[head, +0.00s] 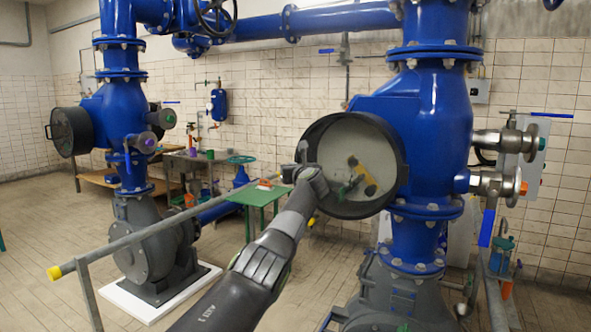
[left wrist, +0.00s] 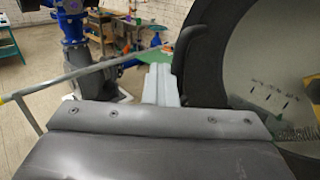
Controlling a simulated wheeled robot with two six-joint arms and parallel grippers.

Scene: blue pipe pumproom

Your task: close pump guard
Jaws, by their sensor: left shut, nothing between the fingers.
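The pump guard is a round dark drum-like casing (head: 399,160) on the side of the right blue pipe body. Its pale inner face shows, with a yellow part and a green part on it. In the left wrist view its dark rim (left wrist: 205,75) and pale face fill the right side, with a dark curved piece, possibly a handle, on the rim. My left gripper (head: 304,158) is at the guard's left edge, shut with nothing between its fingers (left wrist: 160,82). Whether it touches the rim, I cannot tell. My right gripper is not in view.
A grey handrail (head: 150,233) with a yellow end crosses in front on the left. A green table (head: 259,194) stands behind my left arm. A second pump (head: 152,250) with a dark round casing (head: 72,131) stands at the left. Metal valves (head: 500,141) stick out at the right.

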